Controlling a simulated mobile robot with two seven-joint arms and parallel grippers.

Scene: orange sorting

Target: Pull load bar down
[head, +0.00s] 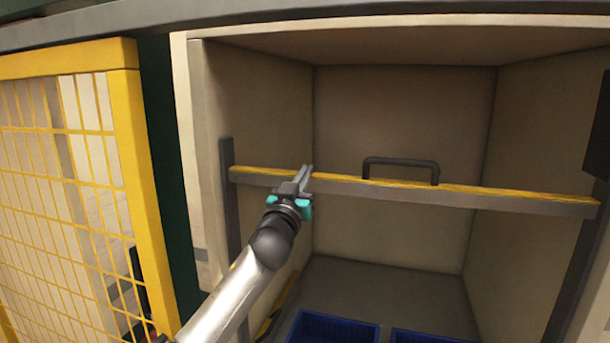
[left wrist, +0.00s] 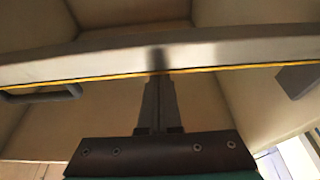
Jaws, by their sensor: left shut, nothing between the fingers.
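The load bar (head: 470,197) is a grey beam with a yellow top edge. It spans the open compartment about level, between two dark uprights. My left gripper (head: 307,172) is shut and empty at the bar's left part, left of the handle. In the left wrist view the closed fingers (left wrist: 157,85) point at the yellow edge of the bar (left wrist: 230,52), with a dark patch on the bar beyond the tips. I cannot tell whether they touch. The handle (left wrist: 40,93) is at the left there. My right gripper is out of view.
Two blue crates (head: 335,328) (head: 430,337) stand low in the compartment, below the bar. A yellow mesh gate (head: 125,150) is at the left, beside the compartment's side wall (head: 205,150). The space above the bar is clear.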

